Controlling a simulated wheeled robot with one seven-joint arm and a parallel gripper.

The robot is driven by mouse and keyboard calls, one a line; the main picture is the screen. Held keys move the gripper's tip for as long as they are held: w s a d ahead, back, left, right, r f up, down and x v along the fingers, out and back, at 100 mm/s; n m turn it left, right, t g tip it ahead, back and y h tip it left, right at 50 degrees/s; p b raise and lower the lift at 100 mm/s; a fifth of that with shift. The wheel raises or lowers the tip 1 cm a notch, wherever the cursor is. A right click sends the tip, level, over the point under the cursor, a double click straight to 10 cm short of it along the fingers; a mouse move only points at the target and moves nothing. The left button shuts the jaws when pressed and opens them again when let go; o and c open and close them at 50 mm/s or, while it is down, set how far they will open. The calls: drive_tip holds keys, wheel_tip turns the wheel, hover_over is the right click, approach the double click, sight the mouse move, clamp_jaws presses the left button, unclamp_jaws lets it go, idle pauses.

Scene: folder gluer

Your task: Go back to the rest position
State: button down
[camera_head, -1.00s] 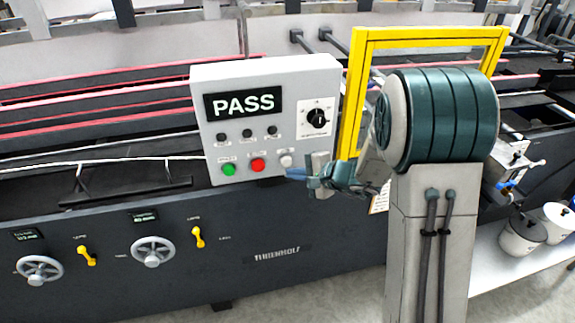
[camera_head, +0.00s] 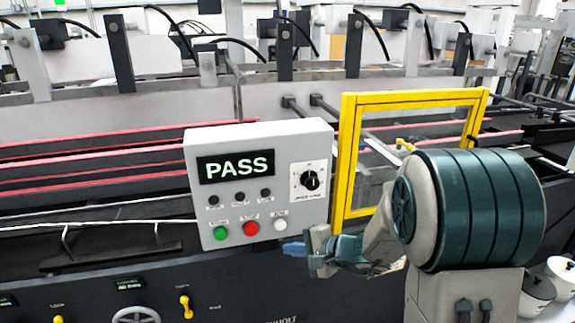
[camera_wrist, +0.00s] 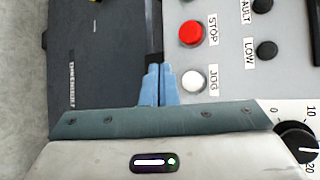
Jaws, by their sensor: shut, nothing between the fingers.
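My gripper (camera_head: 293,249) is in front of the machine, just below the lower right corner of the grey control panel (camera_head: 318,150). In the wrist view its blue fingertips (camera_wrist: 157,86) are shut together with nothing between them. They point beside the white JOG button (camera_wrist: 194,82), apart from it in the picture; the depth gap is hard to tell. The panel's display (camera_head: 236,167) reads PASS. A green button (camera_head: 221,233), a red STOP button (camera_head: 251,228) and the white button (camera_head: 280,225) sit along its lower edge.
A yellow-framed guard (camera_head: 349,150) stands upright right of the panel, close behind my arm. A rotary dial (camera_head: 310,180) is on the panel. A yellow lever (camera_head: 186,306) and a handwheel (camera_head: 136,316) are low on the machine front. White buckets (camera_head: 538,290) stand at the lower right.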

drive_tip(key=s+d+r+n+g+h, duration=0.25)
drive_tip(key=s+n+g, duration=0.3)
drive_tip(key=s, duration=0.95)
drive_tip(key=s+d+r+n+t+h, duration=0.1)
drive_tip(key=s+d+n+h, duration=0.3)
drive_tip(key=s+d+h, duration=0.4)
drive_tip(key=d+r, duration=0.1)
drive_tip(key=d, duration=0.3)
drive_tip(key=shift+r+n, duration=0.15)
drive_tip(key=shift+n, duration=0.2)
drive_tip(key=shift+s+a+t+h, duration=0.1)
drive_tip(key=shift+a+t+h, duration=0.05)
drive_tip(key=shift+t+h, duration=0.1)
